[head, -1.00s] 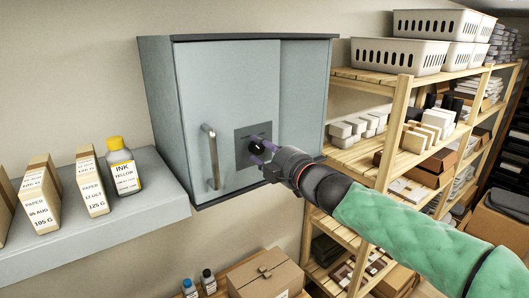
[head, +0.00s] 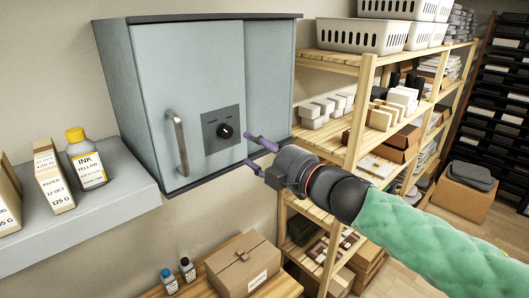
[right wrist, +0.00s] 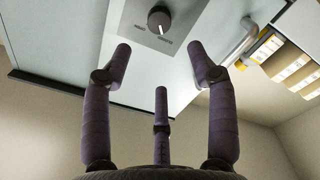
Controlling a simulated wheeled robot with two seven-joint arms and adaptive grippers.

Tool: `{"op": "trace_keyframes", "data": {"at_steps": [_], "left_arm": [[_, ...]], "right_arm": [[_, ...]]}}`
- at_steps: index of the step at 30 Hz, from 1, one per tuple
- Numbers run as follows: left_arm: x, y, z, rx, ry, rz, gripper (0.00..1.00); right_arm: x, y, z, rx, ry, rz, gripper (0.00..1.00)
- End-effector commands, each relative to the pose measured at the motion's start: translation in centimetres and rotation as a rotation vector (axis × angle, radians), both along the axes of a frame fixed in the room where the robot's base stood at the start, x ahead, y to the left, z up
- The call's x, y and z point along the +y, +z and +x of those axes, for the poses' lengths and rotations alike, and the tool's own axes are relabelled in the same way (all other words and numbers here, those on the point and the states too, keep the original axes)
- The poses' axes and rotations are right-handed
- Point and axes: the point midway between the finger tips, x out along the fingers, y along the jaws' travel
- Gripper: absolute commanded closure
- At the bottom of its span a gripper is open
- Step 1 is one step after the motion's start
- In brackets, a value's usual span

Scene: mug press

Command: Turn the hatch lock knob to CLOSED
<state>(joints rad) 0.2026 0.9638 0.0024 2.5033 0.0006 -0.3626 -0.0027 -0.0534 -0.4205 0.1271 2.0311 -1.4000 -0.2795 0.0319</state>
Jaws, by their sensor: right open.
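The black round lock knob (head: 225,131) sits on a dark grey plate (head: 222,147) on the front of a grey-blue cabinet (head: 155,80). The knob has a white pointer mark, and the plate's small labels are too small to read. My right gripper (head: 257,155) is open and empty, in front of the cabinet, to the right of and below the knob, not touching it. In the right wrist view the knob (right wrist: 159,18) lies beyond the spread purple fingers (right wrist: 159,62). My left gripper is not in view.
A vertical handle (head: 178,142) is left of the plate. A grey shelf (head: 110,205) with a yellow-capped ink bottle (head: 87,165) and paper boxes is at left. A wooden rack (head: 360,110) with baskets stands at right. A cardboard box (head: 243,265) is below.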

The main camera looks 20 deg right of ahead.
Motion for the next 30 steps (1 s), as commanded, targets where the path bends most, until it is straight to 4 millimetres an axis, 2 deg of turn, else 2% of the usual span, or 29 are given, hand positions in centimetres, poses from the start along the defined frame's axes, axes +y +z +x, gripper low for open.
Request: {"op": "trace_keyframes", "data": {"at_steps": [3, 7, 23, 26, 29, 30], "left_arm": [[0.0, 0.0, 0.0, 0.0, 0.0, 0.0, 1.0], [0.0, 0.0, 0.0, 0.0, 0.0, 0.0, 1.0], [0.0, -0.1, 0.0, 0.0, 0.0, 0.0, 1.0], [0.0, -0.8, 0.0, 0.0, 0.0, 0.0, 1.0], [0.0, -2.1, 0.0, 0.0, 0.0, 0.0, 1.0], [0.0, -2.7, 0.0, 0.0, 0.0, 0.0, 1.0]], "right_arm": [[-0.4, 0.0, -1.2, -0.001, 0.0, 0.0, 0.42], [-0.6, 0.0, -1.7, 0.0, 0.0, 0.0, 0.42], [-0.5, -0.5, -1.6, 0.008, 0.002, 0.005, 0.42], [-0.1, -2.9, -0.6, 0.05, 0.007, 0.031, 0.42], [0.6, -7.6, 1.2, 0.132, 0.013, 0.088, 0.42], [1.0, -10.0, 2.0, 0.175, 0.015, 0.118, 0.42]]}}
